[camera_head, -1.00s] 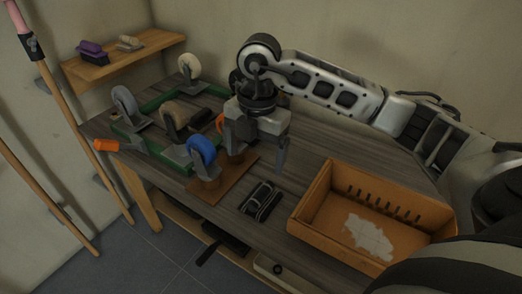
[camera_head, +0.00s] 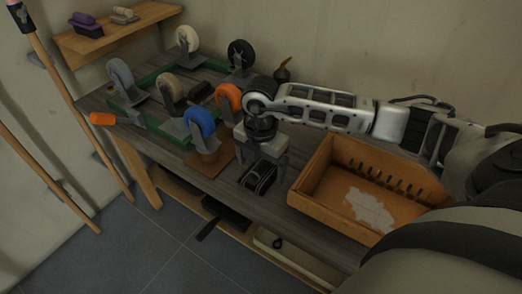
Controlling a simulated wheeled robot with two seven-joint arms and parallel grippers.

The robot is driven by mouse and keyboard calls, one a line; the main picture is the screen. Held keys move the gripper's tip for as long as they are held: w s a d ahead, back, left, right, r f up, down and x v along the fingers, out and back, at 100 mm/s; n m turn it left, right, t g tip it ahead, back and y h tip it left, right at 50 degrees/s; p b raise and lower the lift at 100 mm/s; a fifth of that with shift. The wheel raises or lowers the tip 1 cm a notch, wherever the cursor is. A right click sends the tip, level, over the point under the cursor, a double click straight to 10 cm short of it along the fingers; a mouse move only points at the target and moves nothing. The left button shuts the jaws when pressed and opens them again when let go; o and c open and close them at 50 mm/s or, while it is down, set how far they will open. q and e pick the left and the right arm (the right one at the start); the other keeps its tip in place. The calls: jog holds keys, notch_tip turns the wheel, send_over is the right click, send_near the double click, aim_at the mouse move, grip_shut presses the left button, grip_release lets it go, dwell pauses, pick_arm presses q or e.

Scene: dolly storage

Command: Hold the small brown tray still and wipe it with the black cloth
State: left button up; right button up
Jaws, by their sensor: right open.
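The brown tray (camera_head: 318,205) stands on the right part of the workbench, with low walls and a row of dark slots along its back. A pale whitish patch (camera_head: 368,210) covers part of its floor. The black cloth (camera_head: 259,178) lies folded in a bundle on the bench, just left of the tray. My right gripper (camera_head: 262,168) is over the cloth, pointing down, with its open fingers on either side of it. I cannot tell whether the fingers touch the cloth. My left gripper is not in view.
A green frame (camera_head: 158,128) with several caster wheels, among them a blue wheel (camera_head: 199,123) and an orange wheel (camera_head: 229,97), fills the bench's left. A brown board (camera_head: 222,160) lies near the cloth. A wall shelf (camera_head: 120,33) holds brushes. Wooden poles lean at left.

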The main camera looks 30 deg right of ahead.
jog(key=shift+f, duration=0.7)
jog(key=c, duration=1.1)
jog(key=o, duration=0.7)
jog(key=shift+r, duration=0.2)
jog(key=shift+r+p, duration=0.7)
